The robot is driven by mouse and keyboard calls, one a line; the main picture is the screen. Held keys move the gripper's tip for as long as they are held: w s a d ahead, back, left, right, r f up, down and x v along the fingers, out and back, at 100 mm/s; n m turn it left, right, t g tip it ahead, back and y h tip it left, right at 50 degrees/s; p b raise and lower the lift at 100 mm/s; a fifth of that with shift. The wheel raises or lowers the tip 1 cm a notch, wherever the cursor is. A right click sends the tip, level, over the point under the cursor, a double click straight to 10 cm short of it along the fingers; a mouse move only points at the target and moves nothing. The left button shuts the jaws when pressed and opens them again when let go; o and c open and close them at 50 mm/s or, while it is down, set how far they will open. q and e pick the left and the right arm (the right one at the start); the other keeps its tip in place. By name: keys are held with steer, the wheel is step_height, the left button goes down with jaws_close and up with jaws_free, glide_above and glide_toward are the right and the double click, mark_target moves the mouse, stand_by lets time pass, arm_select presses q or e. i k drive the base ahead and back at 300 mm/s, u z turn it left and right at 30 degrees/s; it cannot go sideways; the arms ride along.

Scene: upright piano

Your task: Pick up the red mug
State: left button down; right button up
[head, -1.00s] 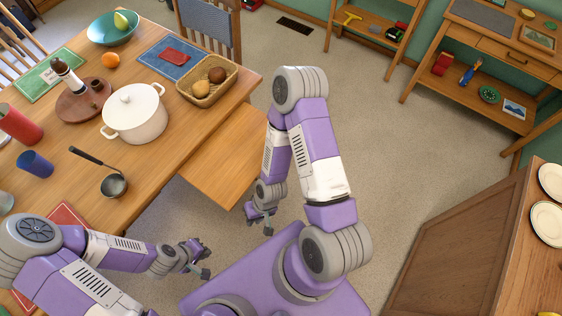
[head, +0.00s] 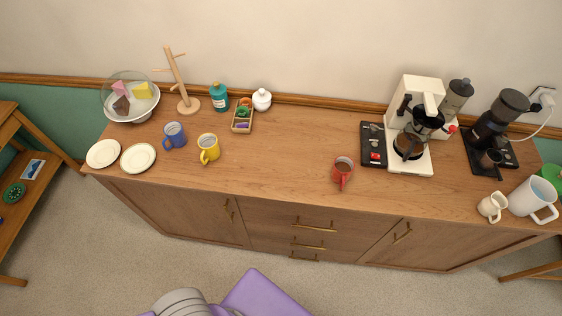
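The red mug (head: 342,172) stands upright on the wooden sideboard (head: 290,160), near its front edge and left of the coffee maker. Its handle points toward the front edge. A little of my own purple and grey body shows at the bottom of the head view. Neither of my grippers is in view now, and nothing touches the mug.
A black scale (head: 373,146) and a coffee maker (head: 416,125) stand right of the mug. A yellow mug (head: 208,148) and a blue mug (head: 174,134) stand to the left. The sideboard top between yellow and red mugs is clear. Floor in front is free.

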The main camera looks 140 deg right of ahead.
mark_target(343, 167)
steer(key=z, duration=5.45)
